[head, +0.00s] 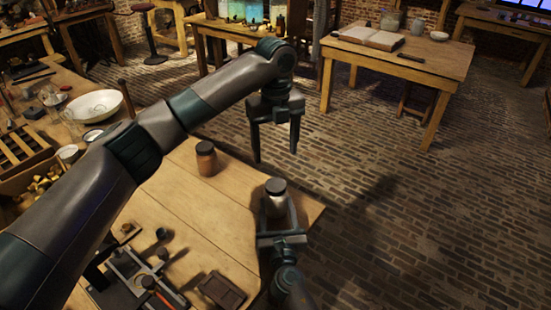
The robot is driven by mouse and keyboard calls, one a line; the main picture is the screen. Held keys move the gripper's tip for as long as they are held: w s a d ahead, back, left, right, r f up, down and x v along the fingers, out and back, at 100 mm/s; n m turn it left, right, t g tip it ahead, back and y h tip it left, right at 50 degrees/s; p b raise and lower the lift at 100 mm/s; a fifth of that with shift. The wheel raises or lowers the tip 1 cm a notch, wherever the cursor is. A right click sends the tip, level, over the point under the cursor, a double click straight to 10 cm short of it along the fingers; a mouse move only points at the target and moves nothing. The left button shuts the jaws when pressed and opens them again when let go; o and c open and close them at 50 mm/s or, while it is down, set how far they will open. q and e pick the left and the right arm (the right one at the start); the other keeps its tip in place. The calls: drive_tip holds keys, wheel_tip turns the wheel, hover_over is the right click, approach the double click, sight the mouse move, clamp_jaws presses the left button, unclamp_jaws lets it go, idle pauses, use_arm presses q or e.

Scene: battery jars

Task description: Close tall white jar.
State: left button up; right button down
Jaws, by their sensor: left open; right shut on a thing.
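A pale jar (275,206) with a dark round top is near the right edge of the wooden workbench. I cannot tell whether the dark top is a fully seated lid. My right gripper (277,212) comes from below in the picture, its fingers on both sides of the jar's body, shut on it. The jar looks upright. My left gripper (275,155) is open and empty, fingers pointing down, above and beyond the jar in the picture. A brown jar (206,162) with a dark lid stands on the bench to the left.
The workbench (185,215) is bare around the brown jar. Tools and small dark parts (135,270) and a dark tray (222,291) lie at the front. A white bowl (95,105) and a wooden crate (30,160) are at the left. Brick floor lies right of the bench.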

use_arm(q)
drive_tip(key=shift+r, duration=0.3)
use_arm(e)
drive_tip(key=c, duration=0.6)
unclamp_jaws()
drive_tip(key=shift+c, duration=0.2)
drive_tip(key=shift+s, duration=0.1)
use_arm(q)
drive_tip(key=shift+f+b, duration=1)
use_arm(e)
drive_tip(key=s+d, duration=0.1)
drive_tip(key=s, duration=1.6)
drive_tip(key=shift+d, duration=0.4)
use_arm(q)
drive_tip(key=shift+s+d, duration=0.1)
use_arm(e)
drive_tip(key=shift+s+d, duration=0.15)
